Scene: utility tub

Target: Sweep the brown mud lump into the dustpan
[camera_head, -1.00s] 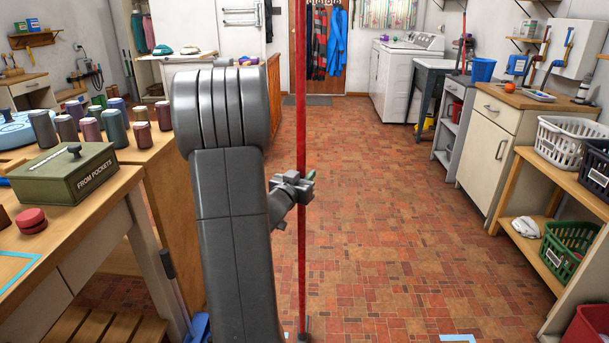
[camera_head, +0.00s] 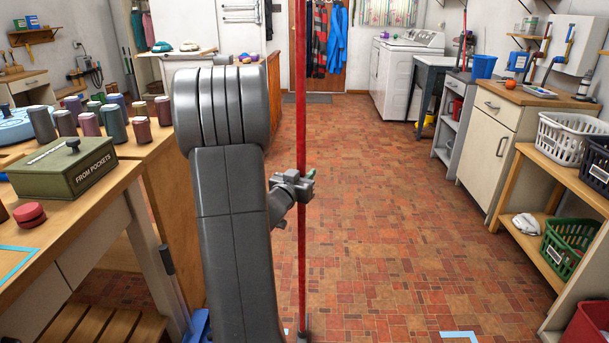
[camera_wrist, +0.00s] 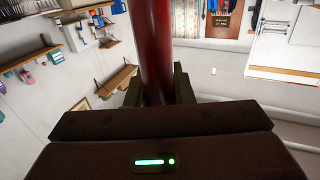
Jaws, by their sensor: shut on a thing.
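My gripper (camera_head: 297,187) is shut on a long red pole (camera_head: 301,120) and holds it upright in front of my arm. The pole also stands between the jaws in the wrist view (camera_wrist: 157,50). The pole's foot (camera_head: 302,336) is at the bottom edge of the head view, where only a small dark part of its head shows. A blue dustpan (camera_head: 199,328) with a dark upright handle (camera_head: 170,272) stands on the floor left of my arm, partly hidden by it. I see no brown mud lump in either view.
A wooden table with a green box (camera_head: 66,168) and several spools stands at the left. A shelf with baskets (camera_head: 570,135) and a cabinet (camera_head: 492,150) line the right. The tiled floor (camera_head: 390,220) between is clear. Pale blue tape (camera_head: 459,335) marks the floor at the front.

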